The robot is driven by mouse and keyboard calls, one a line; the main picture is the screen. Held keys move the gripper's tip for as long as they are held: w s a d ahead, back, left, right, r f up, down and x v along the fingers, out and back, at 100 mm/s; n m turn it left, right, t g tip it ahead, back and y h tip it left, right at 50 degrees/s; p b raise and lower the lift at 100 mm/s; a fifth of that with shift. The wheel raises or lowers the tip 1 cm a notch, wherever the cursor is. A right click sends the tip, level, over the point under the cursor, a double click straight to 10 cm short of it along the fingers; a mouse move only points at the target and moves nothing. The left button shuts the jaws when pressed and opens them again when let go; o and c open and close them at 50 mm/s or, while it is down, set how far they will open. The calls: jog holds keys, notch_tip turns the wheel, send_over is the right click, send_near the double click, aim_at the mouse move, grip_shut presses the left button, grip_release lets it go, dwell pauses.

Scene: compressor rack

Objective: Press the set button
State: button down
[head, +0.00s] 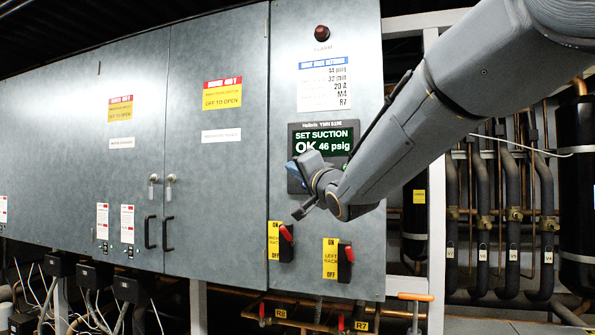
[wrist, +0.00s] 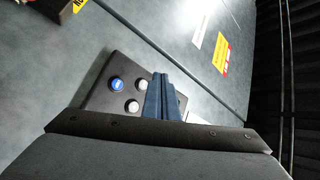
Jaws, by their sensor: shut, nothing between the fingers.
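The controller's display (head: 335,138) reads "SET SUCTION OK 46 psig" on the grey cabinet's right-hand panel. The blue button's lettering is too small to read. In the wrist view my gripper (wrist: 160,76) is shut and empty, right of the blue button and overlapping the panel. I cannot tell whether it touches.
Two red-handled rotary switches (head: 286,243) (head: 346,263) sit below the controller. A red alarm lamp (head: 322,33) and a settings label (head: 325,83) are above it. Cabinet door handles (head: 167,233) are to the left. Pipes (head: 483,220) fill the right side.

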jog(key=shift+s+a, duration=0.25)
jog(key=shift+s, duration=0.45)
jog(key=shift+s+a, duration=0.25)
jog(key=shift+s, duration=0.45)
jog(key=s+d+f+n+g+h+b, duration=0.1)
jog(key=s+d+f+g+h, duration=0.2)
jog(key=f, duration=0.8)
jog(key=s+d+f+n+g+h, duration=0.1)
jog(key=d+f+g+h, duration=0.1)
jog(key=d+f, duration=0.65)
jog(key=s+d+f+n+g+h+b, duration=0.1)
jog(key=s+d+f+g+h, duration=0.15)
jog(key=f, duration=1.15)
jog(key=s+d+f+n+g, duration=0.2)
jog(key=s+f+g, duration=0.3)
jog(key=s+f, duration=0.5)
jog(key=s+d+f+n+g, duration=0.1)
jog(key=s+d+f+g, duration=0.2)
jog(key=s+f, duration=0.6)
jog(key=s+g+h+b, duration=0.1)
jog(key=s+g, duration=0.1)
jog(key=s, duration=0.3)
jog(key=shift+d+f+n, duration=0.2)
jog(key=shift+f+n, duration=0.15)
jog(key=shift+n, duration=0.05)
